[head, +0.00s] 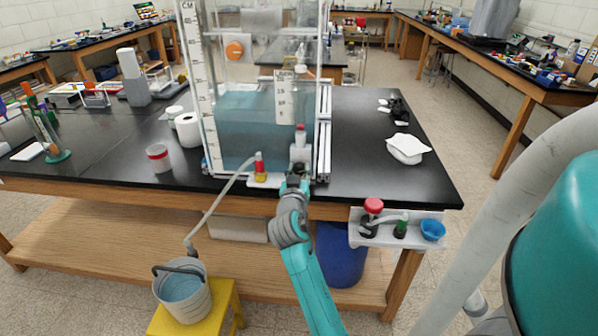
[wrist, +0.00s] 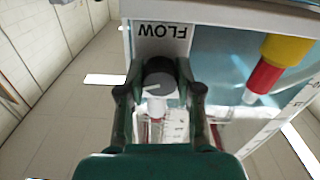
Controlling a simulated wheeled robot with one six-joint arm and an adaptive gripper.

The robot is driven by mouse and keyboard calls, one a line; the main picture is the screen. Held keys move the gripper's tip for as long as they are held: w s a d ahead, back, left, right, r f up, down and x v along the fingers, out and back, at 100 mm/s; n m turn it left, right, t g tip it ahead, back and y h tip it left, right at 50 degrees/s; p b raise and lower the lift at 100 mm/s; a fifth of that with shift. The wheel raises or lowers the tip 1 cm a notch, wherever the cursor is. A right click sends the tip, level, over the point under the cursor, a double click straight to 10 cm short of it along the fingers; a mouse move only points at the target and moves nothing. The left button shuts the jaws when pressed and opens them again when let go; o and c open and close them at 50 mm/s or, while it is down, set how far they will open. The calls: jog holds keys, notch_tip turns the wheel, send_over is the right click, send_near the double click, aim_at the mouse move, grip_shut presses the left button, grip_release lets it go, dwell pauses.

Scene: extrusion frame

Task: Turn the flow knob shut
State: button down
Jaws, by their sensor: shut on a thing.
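The flow knob (wrist: 160,72) is a dark round knob below a white plate marked FLOW (wrist: 162,38), which reads upside down in the wrist view. A short white line shows on the knob, slanting. My gripper (wrist: 160,88) has one finger on each side of the knob and is shut on it. In the head view my gripper (head: 297,183) is at the front lower right of the water tank (head: 207,110), and it hides most of the knob.
A red and yellow fitting (head: 260,168) with a hose stands just left of my gripper. The hose runs to a bucket (head: 197,298) on a yellow stool (head: 225,300).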

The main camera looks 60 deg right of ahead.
jog(key=shift+m, duration=1.8)
jog(key=c, duration=0.8)
grip_release()
jog(key=shift+o, duration=0.2)
jog(key=shift+a, duration=0.1)
jog(key=v, duration=1.1)
jog(key=shift+s+a, duration=0.2)
jog(key=shift+a, duration=0.15)
jog(key=shift+f, duration=0.1)
